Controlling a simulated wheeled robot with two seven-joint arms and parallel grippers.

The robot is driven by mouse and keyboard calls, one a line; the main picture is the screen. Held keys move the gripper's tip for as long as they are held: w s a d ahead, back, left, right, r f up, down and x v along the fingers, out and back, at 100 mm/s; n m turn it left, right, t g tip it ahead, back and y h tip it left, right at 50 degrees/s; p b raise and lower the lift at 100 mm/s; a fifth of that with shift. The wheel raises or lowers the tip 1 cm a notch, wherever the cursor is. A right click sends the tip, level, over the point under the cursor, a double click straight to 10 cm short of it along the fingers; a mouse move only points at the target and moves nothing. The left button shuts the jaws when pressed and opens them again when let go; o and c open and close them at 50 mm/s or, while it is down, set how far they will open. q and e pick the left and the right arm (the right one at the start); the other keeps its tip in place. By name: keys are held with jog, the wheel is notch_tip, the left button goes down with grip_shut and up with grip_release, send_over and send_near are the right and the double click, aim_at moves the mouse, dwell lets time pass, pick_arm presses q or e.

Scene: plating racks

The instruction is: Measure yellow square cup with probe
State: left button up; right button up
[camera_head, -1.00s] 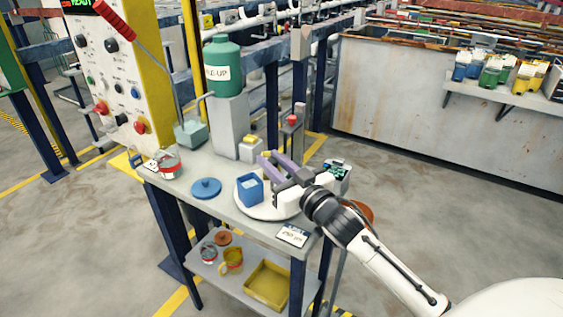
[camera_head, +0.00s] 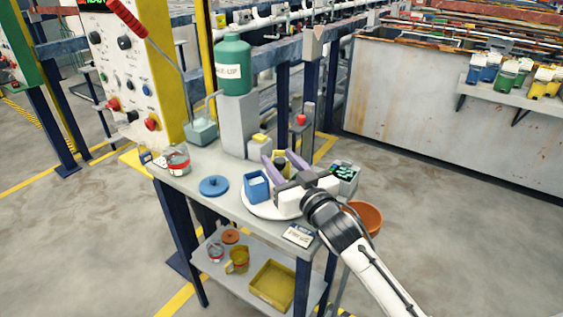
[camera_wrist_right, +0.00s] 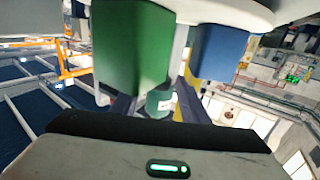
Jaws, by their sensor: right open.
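My right gripper (camera_head: 283,163) is open above the white round plate (camera_head: 262,211) on the small table. A yellow patch (camera_head: 281,172) shows between its purple fingers; I cannot tell whether it is the yellow square cup. A blue square cup (camera_head: 256,187) stands on the plate, left of the fingers. The right wrist view, seemingly upside down, shows a green square cup (camera_wrist_right: 130,45) and the blue cup (camera_wrist_right: 219,51) close to the gripper. A grey device with a green-marked face (camera_head: 344,174) stands right of the gripper; I cannot make out a probe. My left gripper is out of view.

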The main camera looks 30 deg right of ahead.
jog(key=shift+s, duration=0.15)
jog(key=s+b, duration=0.1)
jog(key=s, duration=0.9)
